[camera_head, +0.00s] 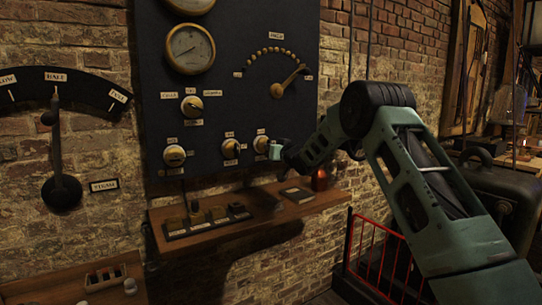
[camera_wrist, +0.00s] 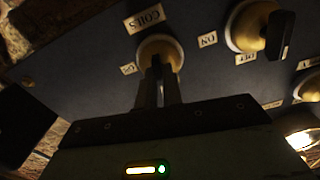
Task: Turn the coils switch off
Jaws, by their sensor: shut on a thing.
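The coils switch is a round cream and brass knob (camera_wrist: 160,48) beside an upside-down COILS label (camera_wrist: 145,18) in the wrist view. In the head view its knob (camera_head: 261,144) is the rightmost of the lower row on the dark panel (camera_head: 245,105). My gripper (camera_wrist: 157,80) is shut on the knob's handle. In the head view my gripper (camera_head: 274,150) reaches the panel from the right and hides part of the knob. The fingers cover most of the handle, so its exact angle is hard to tell.
A neighbouring knob (camera_wrist: 260,27) with a dark handle is close beside my gripper. A wooden shelf (camera_head: 245,222) with small items juts out below the panel. A red railing (camera_head: 378,255) is lower right.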

